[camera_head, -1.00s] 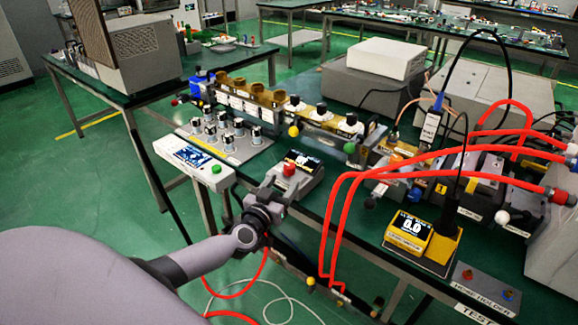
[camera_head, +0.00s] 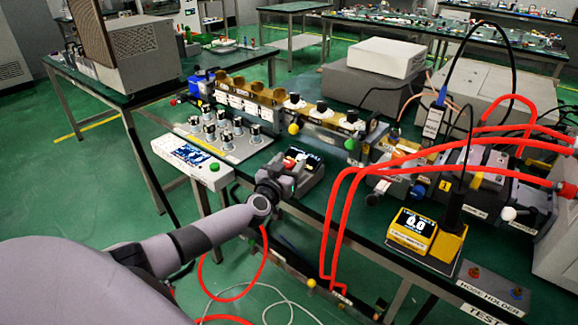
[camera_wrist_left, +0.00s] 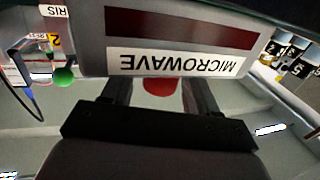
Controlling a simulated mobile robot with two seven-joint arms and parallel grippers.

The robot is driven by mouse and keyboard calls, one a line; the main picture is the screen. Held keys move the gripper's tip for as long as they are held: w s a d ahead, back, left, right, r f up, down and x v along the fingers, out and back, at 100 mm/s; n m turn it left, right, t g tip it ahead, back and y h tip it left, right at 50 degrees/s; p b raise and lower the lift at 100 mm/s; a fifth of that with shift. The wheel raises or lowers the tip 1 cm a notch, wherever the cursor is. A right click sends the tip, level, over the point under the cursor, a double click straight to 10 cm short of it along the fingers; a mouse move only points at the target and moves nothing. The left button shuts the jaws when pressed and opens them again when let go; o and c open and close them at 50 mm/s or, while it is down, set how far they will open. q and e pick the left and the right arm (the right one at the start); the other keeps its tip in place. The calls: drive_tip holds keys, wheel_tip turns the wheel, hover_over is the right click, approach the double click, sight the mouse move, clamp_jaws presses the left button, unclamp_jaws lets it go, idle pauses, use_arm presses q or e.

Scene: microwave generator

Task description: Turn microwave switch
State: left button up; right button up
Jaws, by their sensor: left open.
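The microwave switch box (camera_head: 312,176) is a grey unit with a lit display, near the front edge of the green table. In the left wrist view its MICROWAVE label (camera_wrist_left: 180,62) shows upside down below a dark red strip. The red switch knob (camera_wrist_left: 160,87) shows between my left gripper's two fingers, partly covered by the box's edge. My left gripper (camera_wrist_left: 160,95) is open, with a finger on each side of the knob; contact cannot be told. In the head view my left gripper (camera_head: 284,178) is at the box's near left side and largely hides the knob. My right gripper is not in view.
A panel with several knobs (camera_head: 222,140) and a white box with a green button (camera_head: 190,160) stand left. Red hoses (camera_head: 350,185) arch close on the right, near a yellow meter (camera_head: 412,228). Brass and grey waveguide parts (camera_head: 320,118) line the back.

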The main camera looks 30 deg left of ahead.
use_arm(q)
drive_tip(key=c, duration=0.9)
drive_tip(key=shift+c, duration=0.2)
